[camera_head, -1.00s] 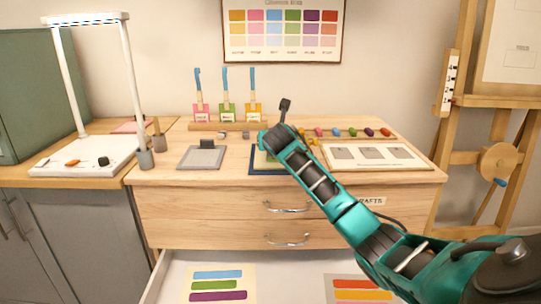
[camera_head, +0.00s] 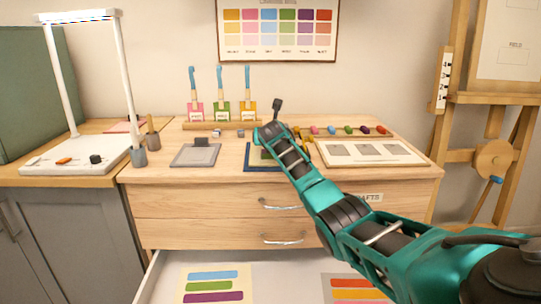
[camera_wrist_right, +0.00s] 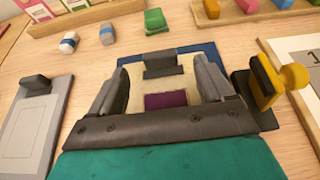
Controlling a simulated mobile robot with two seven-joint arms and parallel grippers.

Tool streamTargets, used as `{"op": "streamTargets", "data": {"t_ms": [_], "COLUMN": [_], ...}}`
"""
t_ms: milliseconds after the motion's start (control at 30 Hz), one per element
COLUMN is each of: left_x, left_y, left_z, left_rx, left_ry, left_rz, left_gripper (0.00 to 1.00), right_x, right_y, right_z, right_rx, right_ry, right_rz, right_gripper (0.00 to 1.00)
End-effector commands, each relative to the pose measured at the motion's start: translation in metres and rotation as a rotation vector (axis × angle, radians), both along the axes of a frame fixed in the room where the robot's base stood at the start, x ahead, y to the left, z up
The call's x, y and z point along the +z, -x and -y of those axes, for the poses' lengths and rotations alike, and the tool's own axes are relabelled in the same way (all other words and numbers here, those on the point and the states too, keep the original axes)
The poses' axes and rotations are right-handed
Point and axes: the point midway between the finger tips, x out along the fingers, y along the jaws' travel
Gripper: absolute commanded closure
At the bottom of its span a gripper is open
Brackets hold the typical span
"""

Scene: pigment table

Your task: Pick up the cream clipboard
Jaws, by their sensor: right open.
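A cream board (camera_wrist_right: 136,98) with a dark clip (camera_wrist_right: 163,64) at its far end and a purple patch lies on a blue mat (camera_wrist_right: 205,50) in the right wrist view. I take it for the cream clipboard. My right gripper (camera_wrist_right: 160,72) is open, with one dark finger on each side of the board. Whether the fingers touch it I cannot tell. The near part of the board is hidden behind the gripper body. In the head view, my right arm covers most of this spot, and only part of the blue mat (camera_head: 249,163) shows. My left gripper is not in view.
A grey clipboard (camera_head: 195,154) lies to the left. A white card with grey panels (camera_head: 370,152) lies to the right. A yellow and black object (camera_wrist_right: 262,84) stands close to the right finger. Small blocks (camera_wrist_right: 107,33) and a brush rack (camera_head: 222,126) are behind.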

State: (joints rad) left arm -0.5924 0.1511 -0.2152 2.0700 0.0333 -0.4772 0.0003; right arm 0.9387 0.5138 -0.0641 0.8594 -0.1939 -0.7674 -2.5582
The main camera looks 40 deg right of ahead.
Motion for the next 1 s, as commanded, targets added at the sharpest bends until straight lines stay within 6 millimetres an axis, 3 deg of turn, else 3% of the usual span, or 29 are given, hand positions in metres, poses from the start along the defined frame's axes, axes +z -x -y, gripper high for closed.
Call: {"op": "streamTargets", "data": {"t_ms": [400, 800, 1000], "left_x": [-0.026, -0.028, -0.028], "left_y": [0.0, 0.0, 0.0], "left_z": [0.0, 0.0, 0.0], "left_rx": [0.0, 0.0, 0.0], "left_ry": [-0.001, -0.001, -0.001], "left_rz": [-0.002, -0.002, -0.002], "left_gripper": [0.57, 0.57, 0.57], "right_x": [-0.012, -0.012, -0.012], "right_y": [-0.021, -0.024, -0.024], "right_z": [0.018, 0.02, 0.02], "right_rx": [-0.003, 0.0, 0.0], "right_ry": [-0.002, 0.0, -0.001], "right_rz": [0.001, 0.0, -0.001], "right_gripper": [0.19, 0.19, 0.36]}}
